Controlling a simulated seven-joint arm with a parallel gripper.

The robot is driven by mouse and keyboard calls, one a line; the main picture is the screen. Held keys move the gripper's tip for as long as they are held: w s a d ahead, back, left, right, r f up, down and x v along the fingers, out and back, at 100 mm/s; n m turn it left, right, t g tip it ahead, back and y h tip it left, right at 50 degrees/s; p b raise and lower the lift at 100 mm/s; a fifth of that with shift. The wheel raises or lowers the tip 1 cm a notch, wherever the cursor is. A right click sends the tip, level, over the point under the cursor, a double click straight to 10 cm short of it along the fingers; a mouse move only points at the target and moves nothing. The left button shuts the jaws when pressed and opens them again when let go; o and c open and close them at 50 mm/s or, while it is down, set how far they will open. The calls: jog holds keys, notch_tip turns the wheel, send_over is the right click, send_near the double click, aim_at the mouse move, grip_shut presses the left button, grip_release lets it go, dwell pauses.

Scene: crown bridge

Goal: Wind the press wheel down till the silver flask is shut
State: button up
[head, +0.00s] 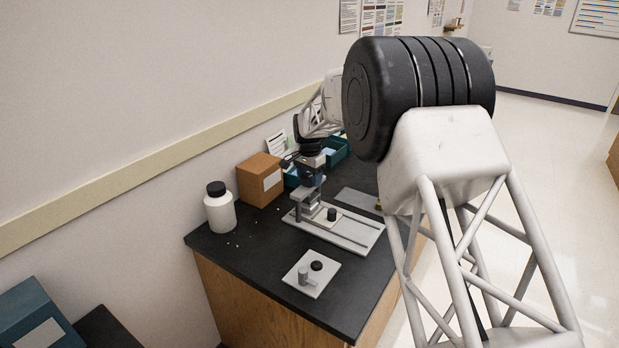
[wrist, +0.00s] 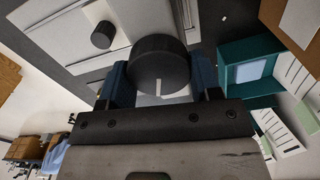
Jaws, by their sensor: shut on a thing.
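The press wheel (wrist: 160,58) is a dark round knob with a short white mark on its rim, seen in the wrist view. My gripper (wrist: 155,75) is shut on it, with one blue-padded finger at each side. In the head view my gripper (head: 312,178) is above the press (head: 308,208), a grey upright on a pale slotted base (head: 352,236); the wheel is hard to make out there. I cannot pick out the silver flask for certain; the area under the wheel is hidden by the wheel and gripper in the wrist view.
A short black cylinder (head: 331,214) stands on the press base. Nearer is a white plate (head: 300,289) with a grey peg and a black knob. A white jar (head: 219,212), a cardboard box (head: 259,180) and a teal bin (head: 338,150) line the wall side.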

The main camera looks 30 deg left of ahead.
aim_at(310, 176)
jog(key=o, duration=0.9)
jog(key=shift+o, duration=0.2)
jog(key=shift+r, duration=0.1)
jog(key=shift+r, duration=3.8)
